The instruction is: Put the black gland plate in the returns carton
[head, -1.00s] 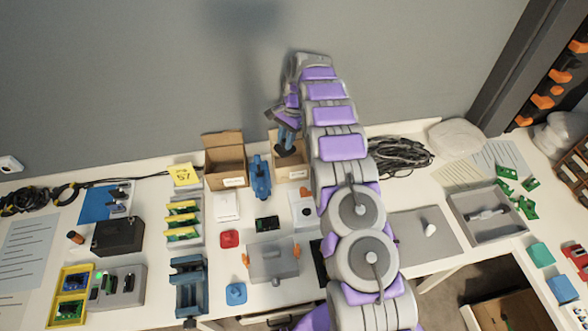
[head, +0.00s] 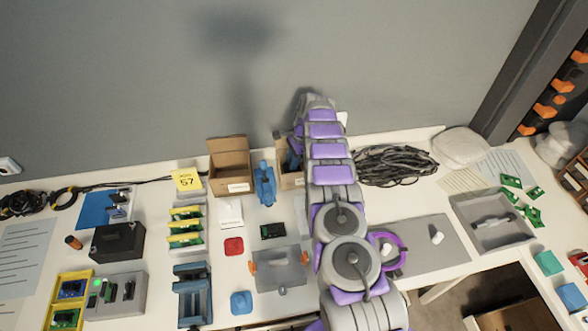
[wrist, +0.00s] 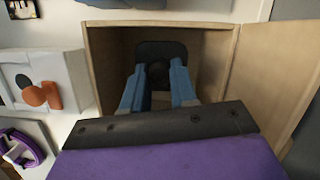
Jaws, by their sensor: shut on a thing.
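The black gland plate (wrist: 160,50) is held between the blue fingers of my gripper (wrist: 158,76) in the wrist view. My gripper is shut on it and reaches into the mouth of an open brown carton (wrist: 104,72). The plate is inside the carton walls; I cannot tell whether it touches the bottom. In the head view this is the right one of two small cartons (head: 292,182), mostly hidden behind my arm, as is the plate. The other open carton (head: 229,175) stands to its left. Their labels are too small to read.
A blue tool (head: 264,184) stands between the cartons. A black cable coil (head: 395,165) lies right of my arm. A grey tray (head: 490,222) is farther right. A clear grey plate with orange knobs (head: 280,272) lies nearer the front edge.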

